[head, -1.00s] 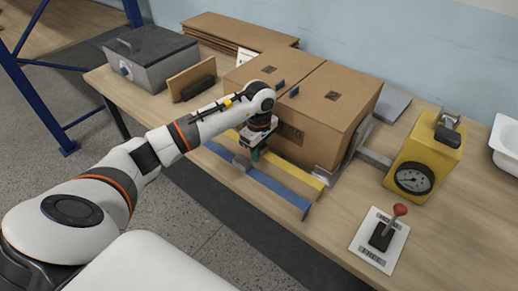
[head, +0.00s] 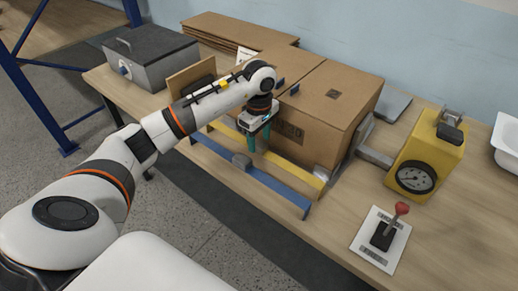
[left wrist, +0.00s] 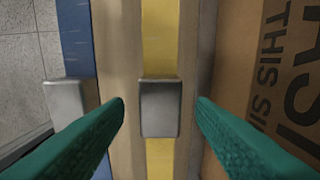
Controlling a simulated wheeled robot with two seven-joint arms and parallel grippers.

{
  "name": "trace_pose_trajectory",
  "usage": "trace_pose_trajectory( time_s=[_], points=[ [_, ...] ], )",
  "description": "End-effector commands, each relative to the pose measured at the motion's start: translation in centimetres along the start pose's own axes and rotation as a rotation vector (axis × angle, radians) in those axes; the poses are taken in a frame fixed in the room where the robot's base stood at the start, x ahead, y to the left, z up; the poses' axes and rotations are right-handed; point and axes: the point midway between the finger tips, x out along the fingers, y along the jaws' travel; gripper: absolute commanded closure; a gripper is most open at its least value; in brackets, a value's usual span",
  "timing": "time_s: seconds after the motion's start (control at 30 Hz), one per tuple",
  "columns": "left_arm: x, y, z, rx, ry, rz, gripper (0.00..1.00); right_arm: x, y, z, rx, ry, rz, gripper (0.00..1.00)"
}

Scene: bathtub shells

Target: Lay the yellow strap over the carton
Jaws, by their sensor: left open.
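The yellow strap (head: 290,170) lies straight along the table just in front of the brown carton (head: 330,105). In the left wrist view the strap (left wrist: 165,30) runs up the picture with a grey metal block (left wrist: 160,108) on it. My left gripper (head: 258,148) points down above the strap, in front of the carton. Its green fingers are open, one on each side of the block and apart from it, with nothing held. The carton's printed side (left wrist: 270,75) is close to the right finger in the wrist view. My right gripper is not in view.
A blue strap (head: 280,188) with a grey block (head: 241,160) lies along the table's front edge. A yellow device with a gauge (head: 418,165) and a red-knobbed lever (head: 385,235) stand to the right.

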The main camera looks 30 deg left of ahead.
Motion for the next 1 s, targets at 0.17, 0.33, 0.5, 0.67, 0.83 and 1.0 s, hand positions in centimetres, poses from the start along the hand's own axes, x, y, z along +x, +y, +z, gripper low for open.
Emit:
trace_pose_trajectory(
  time_s=[0.17,0.33,0.5,0.67,0.83,1.0],
  points=[
    [-3.9,-0.1,0.1,-0.001,-0.002,-0.005,0.49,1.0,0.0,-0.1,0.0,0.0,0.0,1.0],
    [-6.3,-0.1,0.0,0.0,0.0,-0.003,0.49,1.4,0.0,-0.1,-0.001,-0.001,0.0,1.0],
    [-7.3,0.0,0.0,0.0,0.0,0.0,0.49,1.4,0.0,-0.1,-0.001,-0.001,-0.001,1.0],
    [-7.4,0.0,0.0,0.0,0.0,0.001,0.49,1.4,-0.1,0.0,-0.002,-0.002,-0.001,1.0],
    [-7.4,0.0,0.0,-0.001,0.0,0.0,0.49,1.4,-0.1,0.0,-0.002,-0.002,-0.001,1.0],
    [-7.4,0.0,0.0,-0.001,0.0,0.0,0.49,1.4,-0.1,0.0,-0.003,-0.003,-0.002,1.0]
  ],
)
